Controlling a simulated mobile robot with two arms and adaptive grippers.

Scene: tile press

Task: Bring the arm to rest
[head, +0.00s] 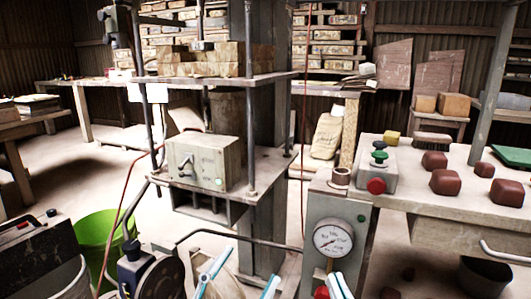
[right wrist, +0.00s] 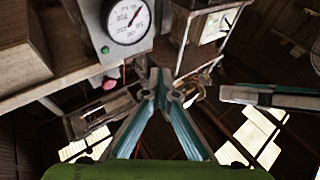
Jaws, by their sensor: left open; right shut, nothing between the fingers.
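My left gripper (head: 240,277) is at the bottom centre of the head view, in front of the press (head: 262,178). Its light-blue fingers are spread apart with nothing seen between them. My right gripper (head: 340,286) is at the bottom edge, right of the left one and below the round pressure gauge (head: 333,239). In the right wrist view its two fingers (right wrist: 160,78) meet at the tips, shut and empty. The gauge (right wrist: 128,18) shows there beyond the fingertips, up and to the left. Most of both arms is out of the picture.
A bench (head: 440,180) at right bears several red-brown blocks (head: 447,182) and a control box (head: 380,176) with a red button. A grey box (head: 204,162) sits on the press's lower plate. A green bucket (head: 98,240) stands at left. Open floor shows beyond.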

